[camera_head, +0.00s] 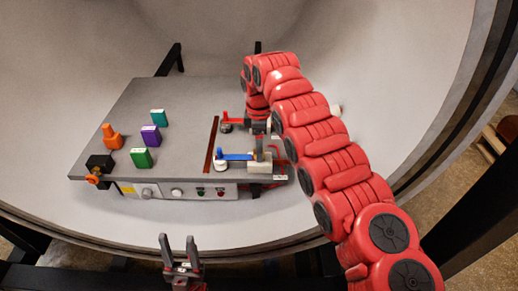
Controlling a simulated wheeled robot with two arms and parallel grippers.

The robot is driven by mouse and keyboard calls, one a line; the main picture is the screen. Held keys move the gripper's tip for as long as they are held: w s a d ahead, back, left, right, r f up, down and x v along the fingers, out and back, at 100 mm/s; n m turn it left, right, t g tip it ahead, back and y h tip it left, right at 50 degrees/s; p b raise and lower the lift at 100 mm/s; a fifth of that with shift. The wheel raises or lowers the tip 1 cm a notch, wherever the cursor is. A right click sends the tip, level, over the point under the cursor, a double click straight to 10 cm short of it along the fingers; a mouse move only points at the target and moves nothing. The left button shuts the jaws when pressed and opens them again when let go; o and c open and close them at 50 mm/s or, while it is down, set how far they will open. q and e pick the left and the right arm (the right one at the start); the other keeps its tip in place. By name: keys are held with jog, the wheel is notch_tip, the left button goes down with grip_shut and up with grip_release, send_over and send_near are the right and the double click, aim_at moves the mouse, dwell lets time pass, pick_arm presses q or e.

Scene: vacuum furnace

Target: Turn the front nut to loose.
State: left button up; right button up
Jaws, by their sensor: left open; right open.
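A grey box-like unit (190,108) stands inside the furnace. On its right side, a blue lever (237,157) has a round white piece (220,166) at its left end. Behind it, a red lever (235,121) has a similar round end. I cannot tell for sure which part is the front nut. My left gripper (178,240) is open and empty, in front of the unit's front panel and apart from it. My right arm reaches over the right side, and its gripper (258,127) points down near the red lever. Its fingertips are mostly hidden, so contact is unclear.
Teal (158,117), purple (151,136) and green (142,158) blocks and an orange piece (112,138) stand on the unit's left half. A black block with an orange part (94,179) sits at the front left corner. Knobs line the front panel. The curved furnace wall surrounds everything.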

notch_tip(320, 180, up, 6)
jog(key=shift+a+r+p, duration=0.15)
jog(key=shift+p, duration=0.65)
notch_tip(320, 180, up, 10)
jog(key=p, duration=0.9)
jog(key=shift+p, duration=0.4)
